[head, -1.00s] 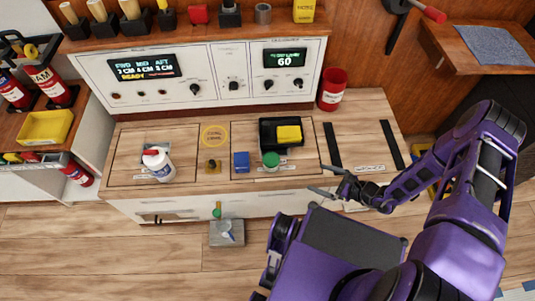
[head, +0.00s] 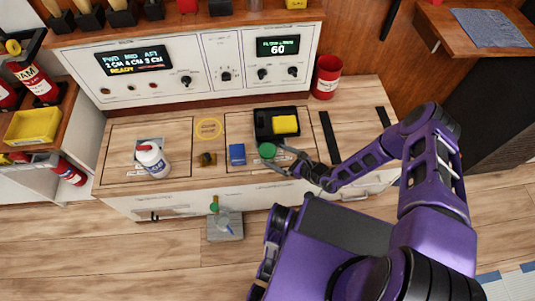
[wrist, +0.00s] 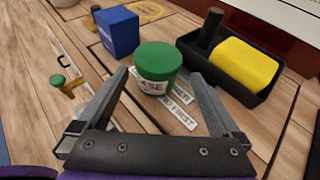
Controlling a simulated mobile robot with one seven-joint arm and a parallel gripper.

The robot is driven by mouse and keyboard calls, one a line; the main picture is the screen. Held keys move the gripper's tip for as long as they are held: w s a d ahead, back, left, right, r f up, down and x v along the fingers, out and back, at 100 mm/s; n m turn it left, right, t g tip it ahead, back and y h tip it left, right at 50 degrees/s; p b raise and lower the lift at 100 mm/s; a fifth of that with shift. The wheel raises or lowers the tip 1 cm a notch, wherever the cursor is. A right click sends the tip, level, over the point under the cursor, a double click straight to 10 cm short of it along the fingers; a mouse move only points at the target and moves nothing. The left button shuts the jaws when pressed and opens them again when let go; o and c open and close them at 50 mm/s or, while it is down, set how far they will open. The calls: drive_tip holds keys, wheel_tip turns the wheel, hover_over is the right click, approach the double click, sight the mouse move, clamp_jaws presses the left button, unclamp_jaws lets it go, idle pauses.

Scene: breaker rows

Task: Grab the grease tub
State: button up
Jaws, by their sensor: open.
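The grease tub is a small round tub with a green lid and a white label ending in "ASE". In the head view the grease tub (head: 267,151) stands on the wooden counter in front of a black tray. In the wrist view the grease tub (wrist: 157,69) stands upright just beyond my fingertips, between their lines. My gripper (head: 283,158) is open and empty, low over the counter at the tub's right. In the wrist view my gripper (wrist: 158,82) has its two fingers spread wide, with the tub ahead of the gap.
A blue block (wrist: 118,31) stands close left of the tub. A black tray (wrist: 250,95) with a yellow sponge (wrist: 245,62) and a dark upright handle is close right. A white bottle (head: 153,160) stands farther left. A red can (head: 326,77) stands at the back right.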

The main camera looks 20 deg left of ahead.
sight(267, 153)
drive_tip(key=x, duration=0.2)
drive_tip(key=b+x, duration=0.1)
drive_tip(key=x, duration=0.2)
drive_tip(key=shift+s+a+f, duration=0.1)
drive_tip(key=shift+s+a, duration=0.05)
drive_tip(key=shift+s, duration=0.05)
drive_tip(key=c, duration=1.6)
